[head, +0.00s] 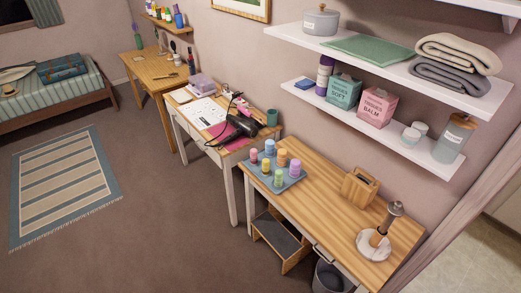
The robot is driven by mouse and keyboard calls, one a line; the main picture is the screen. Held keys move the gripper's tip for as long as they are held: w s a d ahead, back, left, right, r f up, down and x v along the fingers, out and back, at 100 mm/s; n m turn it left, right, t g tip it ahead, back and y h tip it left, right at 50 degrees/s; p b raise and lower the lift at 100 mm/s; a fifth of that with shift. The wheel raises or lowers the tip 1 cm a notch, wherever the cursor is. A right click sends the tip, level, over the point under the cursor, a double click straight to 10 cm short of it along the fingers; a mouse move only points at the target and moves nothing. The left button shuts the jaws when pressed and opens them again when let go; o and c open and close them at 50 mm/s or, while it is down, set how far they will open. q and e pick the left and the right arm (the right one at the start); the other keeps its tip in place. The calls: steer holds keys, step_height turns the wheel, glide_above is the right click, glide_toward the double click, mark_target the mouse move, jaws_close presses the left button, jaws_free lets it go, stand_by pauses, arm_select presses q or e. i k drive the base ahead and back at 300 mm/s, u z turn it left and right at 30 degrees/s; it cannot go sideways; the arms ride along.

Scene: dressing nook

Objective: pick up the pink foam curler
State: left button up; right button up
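The pink foam curler (254,156) stands upright at the left end of a blue-grey tray (262,183). The tray lies on the left end of the nearer wooden table. Several other curlers share it: a blue one (269,147), an orange one (282,157), a purple one (295,169) and green and yellowish ones nearer the front edge. Neither of my grippers shows in the head view.
The wooden table (325,190) also bears a wooden holder (361,187) and a round marble base with a post (374,245). A step stool (279,243) and bin (332,277) stand below. Shelves (380,128) overhang the back. A hair dryer (241,125) lies on the adjoining table.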

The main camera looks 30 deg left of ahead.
mark_target(253, 152)
steer(key=u, duration=1.3)
